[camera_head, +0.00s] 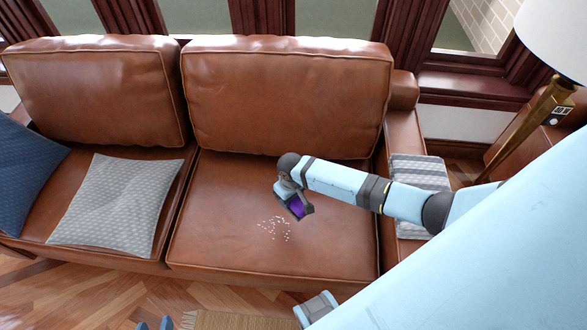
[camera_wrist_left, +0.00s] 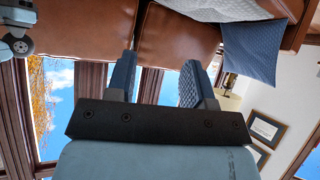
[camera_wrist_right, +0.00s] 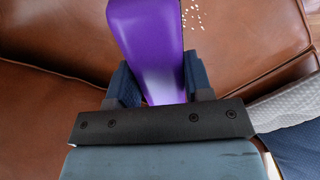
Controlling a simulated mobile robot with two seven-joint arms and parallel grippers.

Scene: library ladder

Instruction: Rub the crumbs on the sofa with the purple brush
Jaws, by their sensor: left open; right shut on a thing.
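The brown leather sofa (camera_head: 220,235) fills the middle of the head view. Small pale crumbs (camera_head: 274,229) are scattered on its right seat cushion, and they also show in the right wrist view (camera_wrist_right: 194,17). My right gripper (camera_head: 292,198) is shut on the purple brush (camera_wrist_right: 147,35), over the seat just up and right of the crumbs. The brush's far end runs out of the right wrist view, and I cannot tell whether it touches the seat. My left gripper (camera_wrist_left: 166,85) is open and empty; its fingertips show at the bottom edge of the head view (camera_head: 155,324).
A grey patterned cushion (camera_head: 122,203) and a blue cushion (camera_head: 22,170) lie on the sofa's left part. A folded striped cloth (camera_head: 420,174) hangs over the right armrest. A lamp (camera_head: 552,98) stands at the right. The seat around the crumbs is clear.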

